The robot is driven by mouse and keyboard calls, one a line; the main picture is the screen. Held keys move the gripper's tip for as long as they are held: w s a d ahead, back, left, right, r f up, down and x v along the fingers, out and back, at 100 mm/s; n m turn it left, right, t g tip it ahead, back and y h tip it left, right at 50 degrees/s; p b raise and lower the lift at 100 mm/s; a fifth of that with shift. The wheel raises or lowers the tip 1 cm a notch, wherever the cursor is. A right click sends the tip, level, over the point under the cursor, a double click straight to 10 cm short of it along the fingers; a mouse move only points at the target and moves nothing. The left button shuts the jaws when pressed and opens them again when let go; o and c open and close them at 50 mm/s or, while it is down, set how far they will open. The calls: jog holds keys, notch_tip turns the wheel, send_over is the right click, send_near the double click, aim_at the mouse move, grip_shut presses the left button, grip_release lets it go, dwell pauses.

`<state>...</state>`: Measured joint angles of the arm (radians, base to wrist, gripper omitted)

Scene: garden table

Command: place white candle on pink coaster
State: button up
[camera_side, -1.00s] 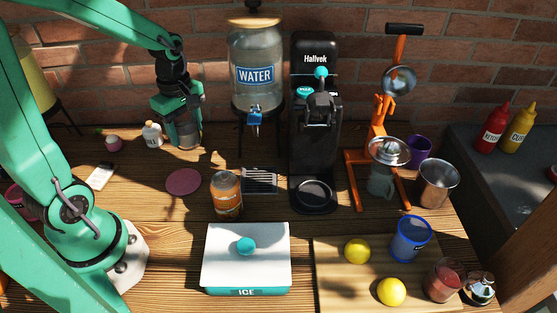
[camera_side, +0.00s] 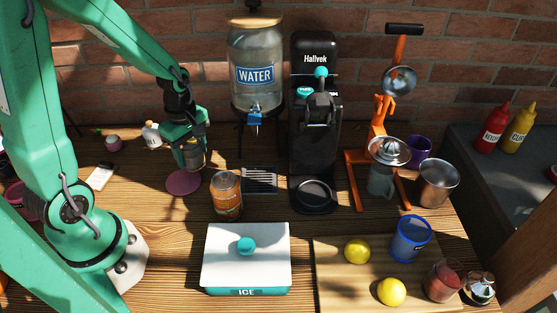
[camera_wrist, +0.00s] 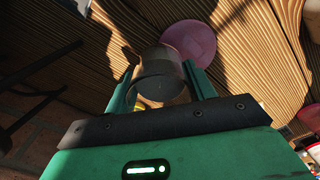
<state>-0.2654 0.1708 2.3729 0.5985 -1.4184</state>
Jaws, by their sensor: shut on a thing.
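My gripper (camera_side: 187,150) is shut on the white candle (camera_wrist: 159,72), which looks grey in shadow between the two fingers in the wrist view. In the side view the candle is mostly hidden by the fingers. The pink coaster (camera_side: 183,183) lies flat and bare on the wooden table, just below and slightly left of the gripper in the side view. In the wrist view the coaster (camera_wrist: 189,42) shows just beyond the candle, partly covered by it. I cannot tell the exact height of the candle above the table.
The water dispenser (camera_side: 256,70) is behind on the right. A white bottle (camera_side: 151,134) and a white card-like item (camera_side: 100,176) are to the left. An ice box (camera_side: 246,265) is in front.

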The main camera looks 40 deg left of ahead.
jog(key=shift+f, duration=1.35)
jog(key=shift+f, duration=0.1)
jog(key=o, duration=1.3)
jog(key=shift+r, duration=6.15)
